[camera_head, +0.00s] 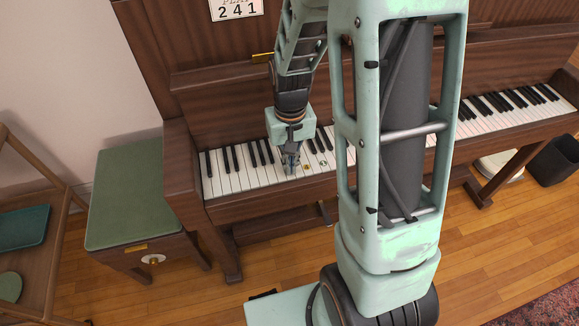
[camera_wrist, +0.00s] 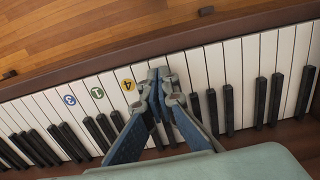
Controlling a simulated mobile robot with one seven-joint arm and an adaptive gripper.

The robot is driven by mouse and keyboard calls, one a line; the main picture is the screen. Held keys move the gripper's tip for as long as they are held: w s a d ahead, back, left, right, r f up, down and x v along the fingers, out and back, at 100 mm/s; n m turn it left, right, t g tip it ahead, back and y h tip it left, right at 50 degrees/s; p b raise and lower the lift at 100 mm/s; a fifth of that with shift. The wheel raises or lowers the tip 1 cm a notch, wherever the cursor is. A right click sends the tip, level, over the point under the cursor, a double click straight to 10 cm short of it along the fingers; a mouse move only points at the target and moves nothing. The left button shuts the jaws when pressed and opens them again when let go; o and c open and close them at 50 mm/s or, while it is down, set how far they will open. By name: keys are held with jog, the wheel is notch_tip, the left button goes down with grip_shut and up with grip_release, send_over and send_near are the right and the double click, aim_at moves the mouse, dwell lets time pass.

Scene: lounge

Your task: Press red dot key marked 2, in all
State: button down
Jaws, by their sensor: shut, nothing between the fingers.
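The piano keyboard (camera_head: 240,178) runs across the head view, and its keys (camera_wrist: 237,70) fill the wrist view. My gripper (camera_head: 290,170) is shut and empty, with its tips at the front part of the white keys; it also shows in the wrist view (camera_wrist: 159,82). I cannot tell whether the tips touch a key. No red dot marked 2 shows; the keys under the fingertips are partly hidden.
A green-topped bench (camera_head: 125,195) stands left of the piano. A dark bin (camera_head: 555,160) is at the far right. My arm hides the middle of the keyboard in the head view.

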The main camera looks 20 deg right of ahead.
notch_tip(320, 180, up, 6)
jog(key=shift+w, duration=0.15)
dwell(0.9)
